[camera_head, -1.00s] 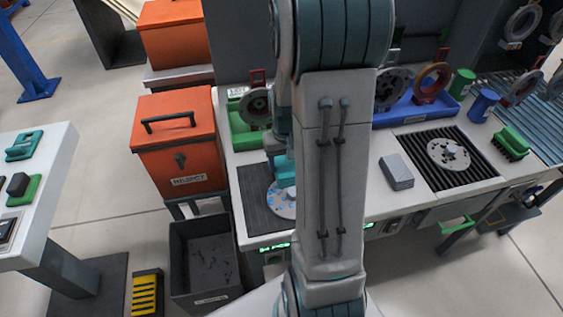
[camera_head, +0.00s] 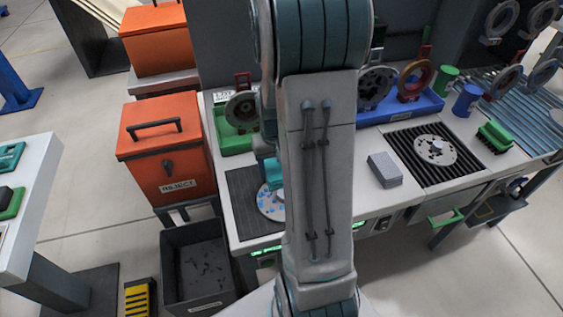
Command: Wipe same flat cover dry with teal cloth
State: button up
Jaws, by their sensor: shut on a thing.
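The flat cover (camera_head: 268,204) is a pale round disc with blue wet spots. It lies on a dark ribbed mat at the left end of the bench, its right side hidden behind my arm. A teal piece (camera_head: 273,173), which looks like the cloth, stands at the cover's far edge. My gripper (camera_head: 272,160) is just above the cover, shut on the teal cloth. The fingers are mostly hidden by my arm, and I cannot tell whether the cloth touches the cover.
An orange reject bin (camera_head: 167,150) and a dark open bin (camera_head: 197,262) stand left of the bench. A grey block (camera_head: 385,169), a disc on a black grate (camera_head: 435,150), a green brush (camera_head: 496,136) and a blue tray (camera_head: 400,112) are to the right.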

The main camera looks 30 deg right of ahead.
jog(key=shift+w+a+f, duration=0.1)
jog(key=shift+w+a, duration=0.05)
jog(key=shift+a, duration=0.45)
jog(key=shift+w+a, duration=0.1)
jog(key=shift+a, duration=0.45)
jog(key=shift+s+d+r, duration=0.1)
jog(key=shift+s+d, duration=0.1)
jog(key=shift+d, duration=0.5)
jog(key=shift+s+d+r, duration=0.1)
jog(key=shift+s+d, duration=0.05)
jog(key=shift+d, duration=0.6)
jog(key=shift+s+d, duration=0.2)
jog(key=shift+d, duration=0.5)
notch_tip(320, 180, up, 6)
jog(key=p, duration=0.4)
jog(key=shift+r, duration=0.1)
